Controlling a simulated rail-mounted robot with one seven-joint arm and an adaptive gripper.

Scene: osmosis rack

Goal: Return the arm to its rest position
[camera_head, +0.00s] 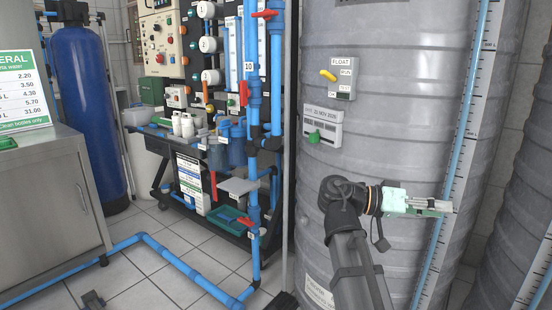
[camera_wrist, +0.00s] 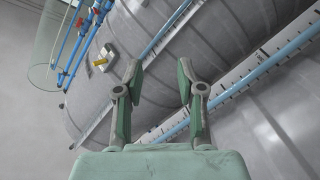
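My gripper (camera_head: 440,206) shows at the right of the head view, at the end of my arm, in front of the large grey tank (camera_head: 390,90). It points to the right, near the tank's scale strip. In the wrist view my gripper (camera_wrist: 160,80) has its two green-padded fingers spread apart with nothing between them. The grey tank (camera_wrist: 150,60) lies beyond the fingers, tilted in that view. I cannot tell the exact gap between my gripper and the tank.
A float switch box (camera_head: 341,77) with a yellow lever and a box with a green knob (camera_head: 322,126) are on the tank. A blue pipe (camera_head: 461,130) runs up the tank's right side. The osmosis rack (camera_head: 180,90) stands left; blue floor pipes (camera_head: 185,268) cross the tiles.

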